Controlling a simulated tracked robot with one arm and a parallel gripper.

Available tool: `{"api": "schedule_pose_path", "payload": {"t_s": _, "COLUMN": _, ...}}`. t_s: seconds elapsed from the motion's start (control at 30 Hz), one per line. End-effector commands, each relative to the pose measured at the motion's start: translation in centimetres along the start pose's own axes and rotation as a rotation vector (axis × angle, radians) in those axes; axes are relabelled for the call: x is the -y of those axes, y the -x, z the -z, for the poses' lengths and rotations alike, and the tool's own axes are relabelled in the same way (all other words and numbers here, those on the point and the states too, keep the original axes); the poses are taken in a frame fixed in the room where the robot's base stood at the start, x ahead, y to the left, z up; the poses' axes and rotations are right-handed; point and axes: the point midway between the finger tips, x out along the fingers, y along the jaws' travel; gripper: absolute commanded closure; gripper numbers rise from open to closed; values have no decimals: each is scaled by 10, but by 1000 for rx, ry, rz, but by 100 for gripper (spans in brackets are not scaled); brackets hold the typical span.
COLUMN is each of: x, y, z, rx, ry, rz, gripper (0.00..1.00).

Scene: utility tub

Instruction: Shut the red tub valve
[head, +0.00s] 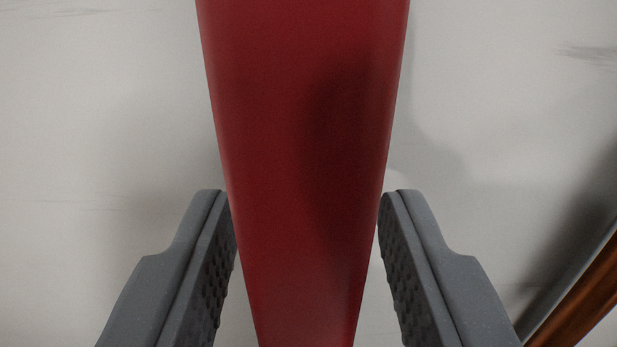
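The red valve handle (305,130) fills the middle of the head view as a long tapered bar, wide at the top and narrower toward the bottom edge. Its two ends are out of view. My gripper (307,205) has one grey finger on each side of the handle. The fingertips appear at or very close to the handle's two edges, and lower down narrow gaps show between the finger pads and the handle. I cannot tell whether the fingers press on it.
A pale, scuffed wall or tub surface (100,100) lies behind the handle, with soft shadows on it. A brown strip with a grey edge (585,290) crosses the lower right corner. The pale areas left and right of the handle are clear.

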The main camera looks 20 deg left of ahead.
Motion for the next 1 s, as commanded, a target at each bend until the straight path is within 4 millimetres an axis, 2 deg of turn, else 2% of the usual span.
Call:
{"api": "schedule_pose_path", "payload": {"t_s": 0.43, "x": 0, "y": -7, "z": 0, "rx": -1, "ry": 0, "rz": 0, "gripper": 62}}
{"api": "schedule_pose_path", "payload": {"t_s": 0.47, "x": 0, "y": -7, "z": 0, "rx": -1, "ry": 0, "rz": 0, "gripper": 65}}
{"api": "schedule_pose_path", "payload": {"t_s": 0.5, "x": 0, "y": -7, "z": 0, "rx": -1, "ry": 0, "rz": 0, "gripper": 76}}
{"api": "schedule_pose_path", "payload": {"t_s": 0.6, "x": 0, "y": -7, "z": 0, "rx": -1, "ry": 0, "rz": 0, "gripper": 100}}
{"api": "schedule_pose_path", "payload": {"t_s": 0.83, "x": 2, "y": -7, "z": 1, "rx": 0, "ry": -5, "rz": 2, "gripper": 100}}
{"api": "schedule_pose_path", "payload": {"t_s": 1.0, "x": 19, "y": -12, "z": 2, "rx": 1, "ry": -39, "rz": 21, "gripper": 100}}
